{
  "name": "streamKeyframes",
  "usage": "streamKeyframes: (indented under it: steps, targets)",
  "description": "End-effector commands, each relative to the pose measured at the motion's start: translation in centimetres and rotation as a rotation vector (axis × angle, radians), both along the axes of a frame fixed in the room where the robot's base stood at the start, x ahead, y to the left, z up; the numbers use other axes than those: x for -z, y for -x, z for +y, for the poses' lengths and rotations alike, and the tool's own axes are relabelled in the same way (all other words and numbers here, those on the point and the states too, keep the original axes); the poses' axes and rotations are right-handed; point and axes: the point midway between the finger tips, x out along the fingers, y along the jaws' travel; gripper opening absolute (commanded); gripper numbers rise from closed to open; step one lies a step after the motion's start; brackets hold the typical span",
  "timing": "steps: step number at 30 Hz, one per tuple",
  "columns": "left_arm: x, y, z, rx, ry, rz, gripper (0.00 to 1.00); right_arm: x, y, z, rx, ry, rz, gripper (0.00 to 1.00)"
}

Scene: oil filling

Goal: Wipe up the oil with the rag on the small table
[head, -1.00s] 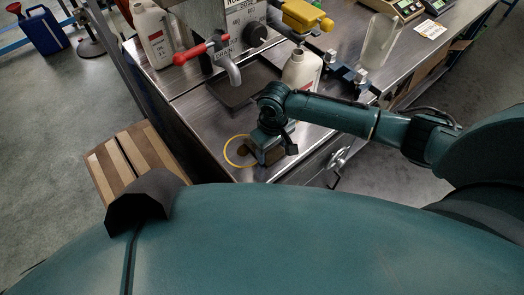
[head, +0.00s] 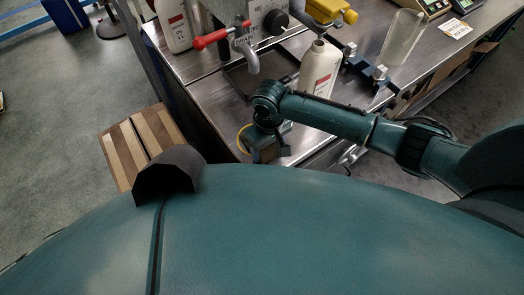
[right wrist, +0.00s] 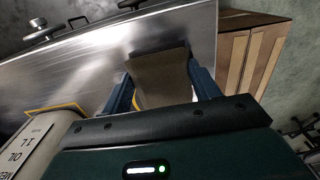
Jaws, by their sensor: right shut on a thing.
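My right gripper (head: 266,152) is low over the front left corner of the steel bench (head: 225,110). In the right wrist view its two fingers (right wrist: 162,90) are shut on a brown rag (right wrist: 160,70). The rag hangs near the bench edge; whether it touches the top I cannot tell. The small striped wooden table (head: 128,160) stands left of the bench with a bare visible top. My left gripper is out of view.
A white bottle (head: 319,70) stands on the bench just behind my right arm. A drain tap with a red handle (head: 212,39), a dark tray (head: 265,80) and a clear beaker (head: 401,38) are farther back. Floor is open at the left.

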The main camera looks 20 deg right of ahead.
Motion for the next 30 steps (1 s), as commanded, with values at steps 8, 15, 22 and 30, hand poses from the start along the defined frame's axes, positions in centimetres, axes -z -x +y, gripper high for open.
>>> streamKeyframes:
  steps: [8,15,22,30]
  targets:
    - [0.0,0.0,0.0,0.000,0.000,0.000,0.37,0.0,-2.4,-3.7,0.002,0.001,0.001,0.43]
    - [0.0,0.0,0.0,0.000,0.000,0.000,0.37,0.0,-2.8,-4.0,-0.002,-0.002,0.001,0.43]
    - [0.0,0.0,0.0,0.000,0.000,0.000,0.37,0.0,-1.5,-0.7,-0.004,-0.003,0.001,0.43]
    - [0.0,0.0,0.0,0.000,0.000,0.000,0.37,0.0,-0.2,3.0,-0.002,-0.002,0.002,0.43]
